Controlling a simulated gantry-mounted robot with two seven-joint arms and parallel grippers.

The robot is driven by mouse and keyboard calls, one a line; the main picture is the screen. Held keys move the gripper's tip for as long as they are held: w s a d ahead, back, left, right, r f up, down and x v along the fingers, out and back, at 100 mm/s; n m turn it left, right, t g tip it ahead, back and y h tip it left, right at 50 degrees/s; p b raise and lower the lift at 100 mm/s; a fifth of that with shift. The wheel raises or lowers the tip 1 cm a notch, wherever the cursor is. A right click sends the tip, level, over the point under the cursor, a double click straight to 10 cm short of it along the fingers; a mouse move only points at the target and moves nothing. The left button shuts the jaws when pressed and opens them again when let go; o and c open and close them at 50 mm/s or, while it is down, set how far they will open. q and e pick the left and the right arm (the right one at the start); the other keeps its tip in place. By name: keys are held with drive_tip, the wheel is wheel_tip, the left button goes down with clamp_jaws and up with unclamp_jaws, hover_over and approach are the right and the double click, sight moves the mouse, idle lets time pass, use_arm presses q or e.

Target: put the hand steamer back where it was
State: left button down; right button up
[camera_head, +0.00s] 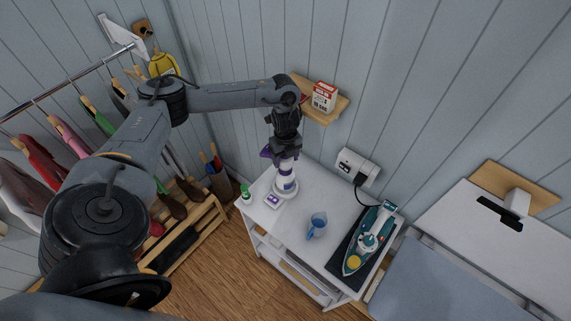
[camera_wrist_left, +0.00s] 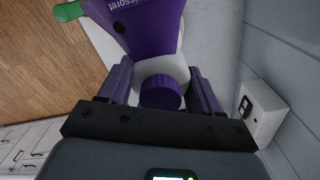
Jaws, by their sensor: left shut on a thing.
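The hand steamer, white and purple, shows in the head view (camera_head: 287,170) upright under my left gripper, at the back left of a white cabinet top (camera_head: 310,190). In the left wrist view its purple body with lettering (camera_wrist_left: 135,25) and white part (camera_wrist_left: 160,68) show up close. My left gripper (camera_head: 284,150) points down from above and is shut on it; in the wrist view the fingers (camera_wrist_left: 160,88) stand on both sides. A white round base (camera_head: 285,192) is at its lower end; I cannot tell whether the steamer rests on it or is part of it. My right gripper is out of view.
A blue jug (camera_head: 317,226) and a teal iron (camera_head: 370,240) on a dark mat stand to the right. A small green bottle (camera_head: 246,193) and a white-purple box (camera_head: 273,201) are near the left edge. A wooden shelf (camera_head: 335,108) carries a red-white carton (camera_head: 324,97).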

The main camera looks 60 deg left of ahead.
use_arm(q)
wheel_tip(320, 180, down, 3)
drive_tip(key=shift+r+p, duration=0.1)
drive_tip(key=shift+p, duration=0.25)
drive_tip(key=shift+f, duration=0.6)
drive_tip(key=shift+c, duration=0.9)
unclamp_jaws()
